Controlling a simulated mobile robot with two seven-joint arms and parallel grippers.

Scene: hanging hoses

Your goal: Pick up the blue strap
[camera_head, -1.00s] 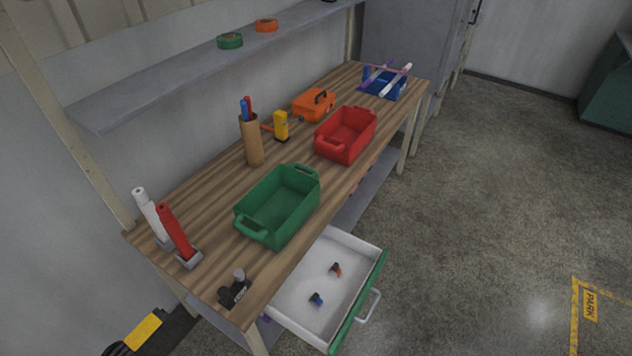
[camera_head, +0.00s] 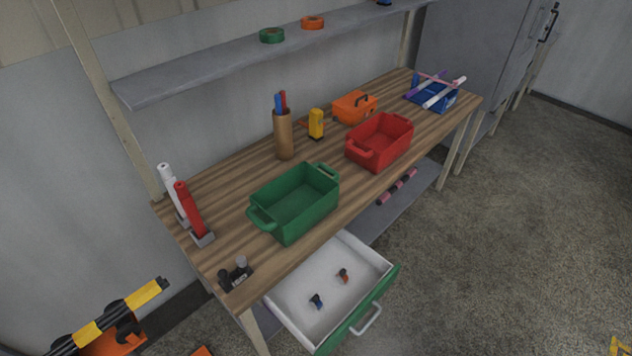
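A small dark item with a blue part (camera_head: 317,301) lies on the white floor of the open drawer under the workbench. It may be the blue strap, but it is too small to tell for sure. A similar item with an orange part (camera_head: 343,275) lies a little behind it to the right. The drawer (camera_head: 381,289) is pulled out and has a green front with a pale handle. Neither of my grippers is in view.
The wooden workbench (camera_head: 234,227) carries a green bin (camera_head: 297,203), a red bin (camera_head: 380,142), an orange toolbox (camera_head: 354,108) and a blue tray (camera_head: 437,98).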

